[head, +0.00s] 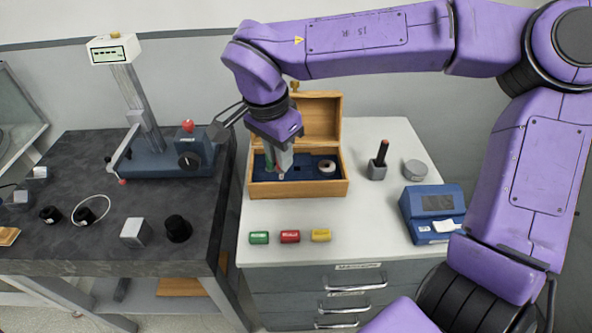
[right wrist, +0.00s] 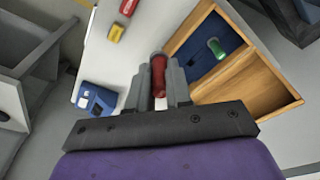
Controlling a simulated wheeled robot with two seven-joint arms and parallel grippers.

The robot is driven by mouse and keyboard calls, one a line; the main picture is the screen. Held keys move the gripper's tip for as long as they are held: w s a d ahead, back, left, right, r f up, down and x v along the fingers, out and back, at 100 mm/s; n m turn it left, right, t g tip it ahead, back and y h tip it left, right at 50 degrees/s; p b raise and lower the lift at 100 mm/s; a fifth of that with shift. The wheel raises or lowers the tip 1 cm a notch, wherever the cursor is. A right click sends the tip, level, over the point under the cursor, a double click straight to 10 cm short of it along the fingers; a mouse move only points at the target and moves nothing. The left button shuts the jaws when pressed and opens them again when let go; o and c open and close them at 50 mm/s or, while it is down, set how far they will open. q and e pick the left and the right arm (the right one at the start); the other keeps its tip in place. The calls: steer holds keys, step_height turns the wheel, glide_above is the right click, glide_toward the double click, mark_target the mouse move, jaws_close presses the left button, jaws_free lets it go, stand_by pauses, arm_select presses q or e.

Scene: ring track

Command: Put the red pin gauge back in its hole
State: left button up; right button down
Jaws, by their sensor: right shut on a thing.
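My right gripper (head: 281,172) is over the left part of the open wooden case (head: 298,190) in the head view. In the right wrist view its fingers (right wrist: 160,80) are shut on the red pin gauge (right wrist: 159,76), which lies between them. The case has a blue insert (head: 304,169). A green pin gauge (right wrist: 216,47) stands in the insert, and it also shows in the head view (head: 269,164) left of the fingers. The red gauge's hole is not clear to me, and its height above the insert cannot be told. My left gripper is not in view.
A pale ring (head: 327,167) sits in the case's right part. Green (head: 259,238), red (head: 290,237) and yellow (head: 321,235) tags lie in front. Right are a black red-topped piece in a holder (head: 378,168), a grey puck (head: 415,168) and a blue printer (head: 431,208).

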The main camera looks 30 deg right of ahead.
steer(key=w+d+f+p, duration=0.1)
steer(key=w+d+f, duration=0.2)
steer(key=w+d+f+p, duration=0.2)
steer(key=d+f, duration=0.1)
steer(key=f, duration=0.1)
steer(key=w+d+f+p, duration=0.1)
steer(key=w+d+f, duration=0.2)
steer(key=d+f, duration=0.1)
steer(key=shift+w+d+f+p, duration=0.1)
steer(key=shift+w+f+p, duration=0.1)
steer(key=shift+w+p, duration=0.1)
steer(key=shift+w+f, duration=0.1)
steer(key=shift+f, duration=0.35)
steer(key=shift+f, duration=0.15)
steer(key=c, duration=1)
jaws_free()
steer(key=shift+c, duration=0.2)
